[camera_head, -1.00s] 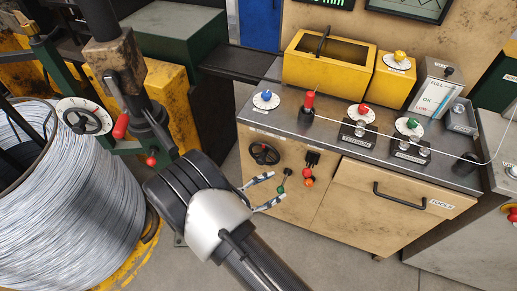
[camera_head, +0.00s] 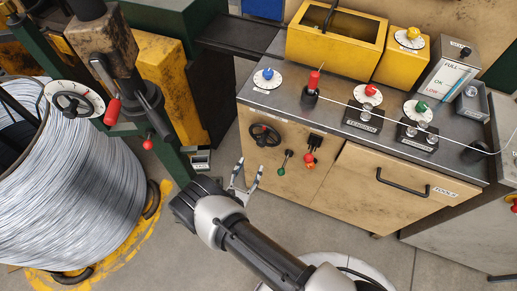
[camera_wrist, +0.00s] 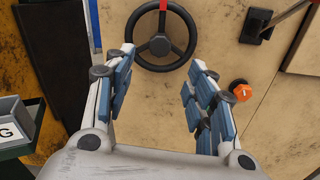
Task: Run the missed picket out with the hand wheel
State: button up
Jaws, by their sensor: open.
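A black hand wheel (camera_head: 264,134) is mounted on the cabinet's tan front panel. It also shows at the top of the wrist view (camera_wrist: 161,19), with a red mark on its upper spoke. My gripper (camera_head: 247,176) is open and empty, below and slightly left of this wheel in the head view. In the wrist view my gripper (camera_wrist: 161,85) has its fingers spread, the wheel lying beyond and between them, with no contact visible. A second black wheel (camera_head: 72,104) sits on a white dial at the left machine. I cannot make out a missed picket.
A wire crosses the benchtop (camera_head: 300,112) past several dials. A large wire coil (camera_head: 75,185) stands at left.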

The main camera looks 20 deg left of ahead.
aim_at(260, 145)
jog(key=w, duration=0.3)
jog(key=w+b, duration=0.1)
jog(key=w, duration=0.5)
jog(key=shift+w+d, duration=0.25)
jog(key=shift+w, duration=0.1)
jog(key=shift+c, duration=0.2)
grip_shut()
